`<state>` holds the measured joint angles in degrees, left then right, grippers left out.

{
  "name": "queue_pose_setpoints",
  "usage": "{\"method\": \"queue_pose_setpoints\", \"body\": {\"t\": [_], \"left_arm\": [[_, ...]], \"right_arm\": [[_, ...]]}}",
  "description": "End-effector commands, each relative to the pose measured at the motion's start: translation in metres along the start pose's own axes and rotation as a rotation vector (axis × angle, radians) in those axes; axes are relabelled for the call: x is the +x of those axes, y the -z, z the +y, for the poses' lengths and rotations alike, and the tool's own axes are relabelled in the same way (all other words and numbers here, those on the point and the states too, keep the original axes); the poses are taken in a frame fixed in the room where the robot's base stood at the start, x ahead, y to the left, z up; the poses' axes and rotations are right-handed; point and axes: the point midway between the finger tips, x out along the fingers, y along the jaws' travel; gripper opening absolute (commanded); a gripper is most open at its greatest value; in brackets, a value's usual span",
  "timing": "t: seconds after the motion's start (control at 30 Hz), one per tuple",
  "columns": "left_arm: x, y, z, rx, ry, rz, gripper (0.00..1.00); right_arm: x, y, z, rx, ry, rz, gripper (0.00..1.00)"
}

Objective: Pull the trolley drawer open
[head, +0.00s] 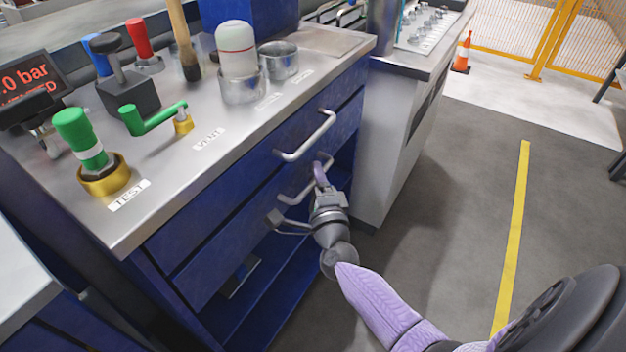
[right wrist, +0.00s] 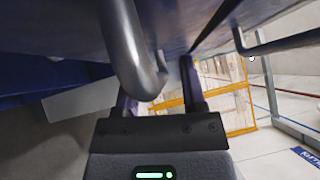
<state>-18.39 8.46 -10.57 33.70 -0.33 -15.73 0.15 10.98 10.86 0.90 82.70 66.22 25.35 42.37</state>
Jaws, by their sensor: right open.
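The blue trolley (head: 215,240) with a steel top stands in the middle of the head view. Its upper drawer has a bar handle (head: 306,138), and a lower bar handle (head: 290,198) sits below it. Both drawer fronts look flush with the trolley. My right gripper (head: 319,176) is at the lower handle, near its far end. In the right wrist view, a curved grey handle (right wrist: 135,55) comes down between the two spread fingers of that gripper (right wrist: 157,82). Whether a finger touches it I cannot tell. My left gripper is out of view.
A green crank valve (head: 150,118), a green TEST knob (head: 80,138) and metal cups (head: 278,60) stand on the trolley top. A grey cabinet (head: 385,150) adjoins at the right. The floor right of it is clear, with a yellow line (head: 515,225) and an orange cone (head: 463,52).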

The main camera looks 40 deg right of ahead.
Motion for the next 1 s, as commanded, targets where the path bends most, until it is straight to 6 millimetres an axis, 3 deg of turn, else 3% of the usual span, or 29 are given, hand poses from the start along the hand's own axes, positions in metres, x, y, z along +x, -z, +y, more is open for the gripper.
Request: {"method": "queue_pose_setpoints", "body": {"t": [0.27, 0.53, 1.0], "left_arm": [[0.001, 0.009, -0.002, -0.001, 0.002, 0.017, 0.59], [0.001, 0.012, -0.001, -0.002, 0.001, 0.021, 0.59], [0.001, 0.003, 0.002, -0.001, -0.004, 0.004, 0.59]], "right_arm": [[0.003, 0.000, 0.000, -0.001, -0.001, -0.001, 0.53], [0.003, 0.000, 0.000, -0.001, -0.001, -0.001, 0.00], [0.003, 0.000, 0.000, -0.001, -0.001, -0.001, 0.00]]}}
